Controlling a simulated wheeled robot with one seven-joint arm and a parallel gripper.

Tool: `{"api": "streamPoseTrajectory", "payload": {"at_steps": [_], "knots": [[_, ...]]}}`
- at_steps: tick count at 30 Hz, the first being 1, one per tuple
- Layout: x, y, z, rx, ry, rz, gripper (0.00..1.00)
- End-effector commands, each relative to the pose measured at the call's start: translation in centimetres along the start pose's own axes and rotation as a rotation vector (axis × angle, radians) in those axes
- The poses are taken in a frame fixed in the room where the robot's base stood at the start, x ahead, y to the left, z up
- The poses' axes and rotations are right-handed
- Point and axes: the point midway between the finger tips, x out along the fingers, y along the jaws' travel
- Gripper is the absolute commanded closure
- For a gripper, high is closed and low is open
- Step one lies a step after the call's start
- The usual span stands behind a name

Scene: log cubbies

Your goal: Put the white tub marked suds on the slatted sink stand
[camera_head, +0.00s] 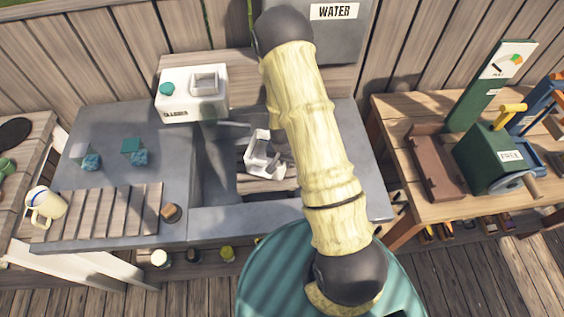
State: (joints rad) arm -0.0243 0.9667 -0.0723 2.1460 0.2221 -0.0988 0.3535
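A white box-shaped tub (192,103) with a teal knob and a dark label stands at the back edge of the grey sink counter. The label is too small to read surely as suds. A slatted wooden surface (103,212) lies at the counter's front left. More wood (243,184) shows in the sink; I cannot tell which is the slatted stand. A white bracket-like form (261,157) over the sink, beside my arm, appears to be my gripper. It is right of and nearer than the white tub, apart from it. My arm hides part of it, and its finger opening is unclear.
A cream mug (46,205) stands at the slats' left end. Two teal-and-blue items (135,151) and a small brown block (171,212) sit on the counter. A grey WATER tank (335,45) stands behind. A workbench with a green machine (492,158) is at right.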

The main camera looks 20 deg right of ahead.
Motion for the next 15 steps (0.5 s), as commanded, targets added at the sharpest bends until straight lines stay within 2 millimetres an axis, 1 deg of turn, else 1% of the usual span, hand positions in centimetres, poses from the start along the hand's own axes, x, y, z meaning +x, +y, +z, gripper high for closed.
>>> {"api": "streamPoseTrajectory", "payload": {"at_steps": [1,2,7,15], "knots": [[-0.4,-1.0,0.2,-0.006,0.0,-0.001,1.0],[-0.4,-1.5,0.4,-0.006,0.0,0.0,1.0],[0.9,-1.4,0.5,0.001,-0.002,0.001,1.0],[1.1,-1.4,0.5,0.0,0.0,0.0,1.0]]}}
